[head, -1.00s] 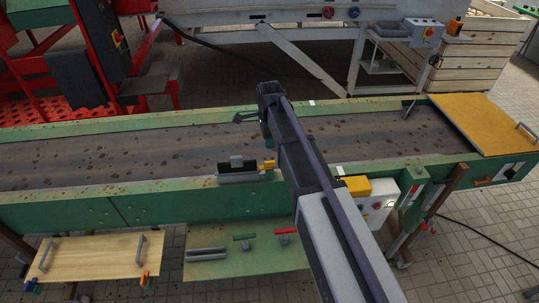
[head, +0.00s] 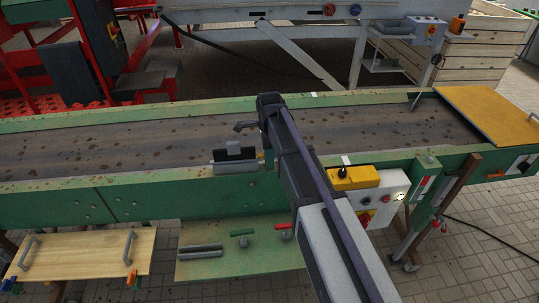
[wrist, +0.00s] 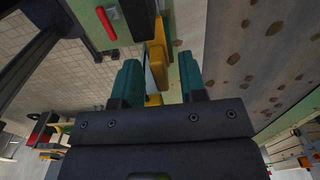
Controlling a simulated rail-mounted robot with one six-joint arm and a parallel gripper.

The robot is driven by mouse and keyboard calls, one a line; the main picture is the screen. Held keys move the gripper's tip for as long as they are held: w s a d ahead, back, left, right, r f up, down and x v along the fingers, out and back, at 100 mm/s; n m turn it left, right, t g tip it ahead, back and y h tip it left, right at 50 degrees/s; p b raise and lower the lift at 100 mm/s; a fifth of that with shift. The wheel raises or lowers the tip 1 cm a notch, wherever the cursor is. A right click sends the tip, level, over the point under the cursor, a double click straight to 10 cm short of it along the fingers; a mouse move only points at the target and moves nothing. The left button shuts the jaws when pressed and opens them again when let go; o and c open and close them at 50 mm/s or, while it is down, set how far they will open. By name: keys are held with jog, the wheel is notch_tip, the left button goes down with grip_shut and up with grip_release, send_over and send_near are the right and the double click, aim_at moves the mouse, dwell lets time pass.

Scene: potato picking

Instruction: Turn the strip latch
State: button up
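The strip latch, a yellow piece (wrist: 157,62), shows in the wrist view between my gripper's two teal fingers, below a dark block. My gripper (wrist: 160,85) is open, with one finger on each side of the yellow piece. A gap shows on the right side; on the left I cannot tell whether the finger touches it. In the head view my gripper (head: 268,150) is at the belt's near edge, just right of a grey block (head: 236,160) on the green rail. The latch is mostly hidden behind my arm there.
The soil-spotted belt (head: 110,148) runs behind the green side rail (head: 70,200). A control box with a yellow top (head: 354,177) sits right of my arm. A green shelf (head: 215,265) with tools and a wooden board (head: 85,255) are below. A yellow panel (head: 490,112) covers the belt's right end.

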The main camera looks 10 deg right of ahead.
jog(key=shift+r, duration=0.1)
grip_shut()
jog(key=shift+n, duration=0.3)
jog(key=n, duration=1.2)
jog(key=shift+n, duration=0.3)
jog(key=n, duration=0.4)
jog(key=shift+n, duration=0.3)
